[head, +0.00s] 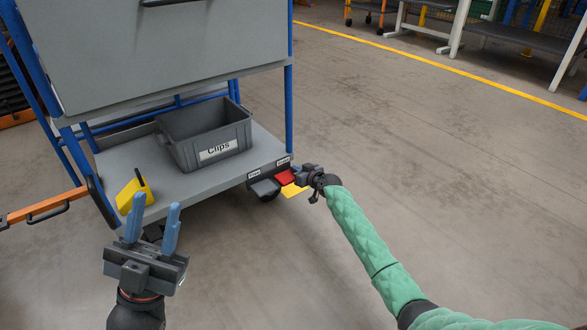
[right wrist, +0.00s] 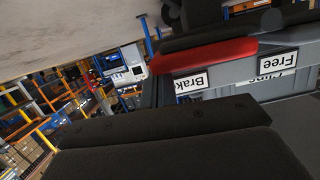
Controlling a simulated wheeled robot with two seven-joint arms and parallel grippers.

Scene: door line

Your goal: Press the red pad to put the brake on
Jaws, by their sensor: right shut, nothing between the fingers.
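The red pad (head: 285,177) sticks out from the lower front corner of the cart, under a white label. In the right wrist view the red pad (right wrist: 205,56) shows beside the label "Brake" (right wrist: 190,83). A grey pad (head: 265,188) is just left of it, under the other label, "Free" (right wrist: 278,63). My right gripper (head: 299,171) is shut and empty, right beside the red pad's right end; I cannot tell whether they touch. My left gripper (head: 156,210) is open and empty, its fingers pointing up in front of the cart's shelf.
The cart's grey shelf (head: 215,180) carries a grey bin (head: 207,135) labelled "Clips" and a yellow holder (head: 134,192). A big grey panel (head: 165,50) stands above. An orange bar (head: 45,205) reaches out left. The floor (head: 420,150) to the right is clear up to a yellow line.

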